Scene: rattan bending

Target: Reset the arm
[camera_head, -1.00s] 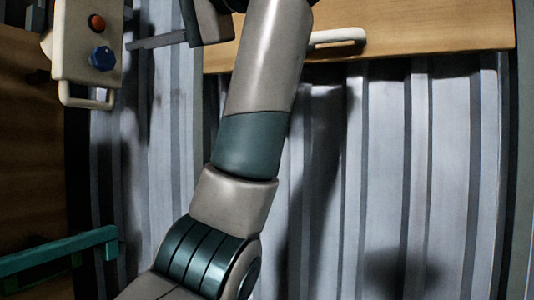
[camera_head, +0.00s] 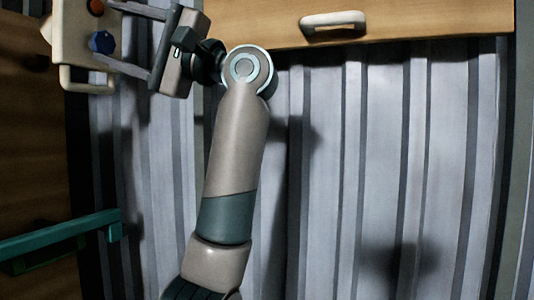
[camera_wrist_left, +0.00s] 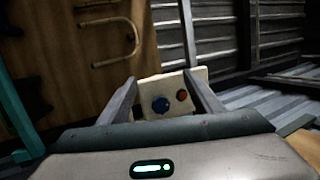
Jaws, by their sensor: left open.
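My left arm rises from the bottom of the head view and bends to the left at the top. My left gripper (camera_head: 112,40) is open at the upper left, with its two fingers pointing left towards a cream control box (camera_head: 72,42). My right gripper is not in view.
A wooden panel (camera_head: 420,22) with a white handle (camera_head: 334,20) spans the top. A teal bar (camera_head: 60,238) juts in from the left beside a brown wooden surface (camera_head: 30,150). Grey corrugated metal (camera_head: 385,150) fills the middle and right, clear of objects.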

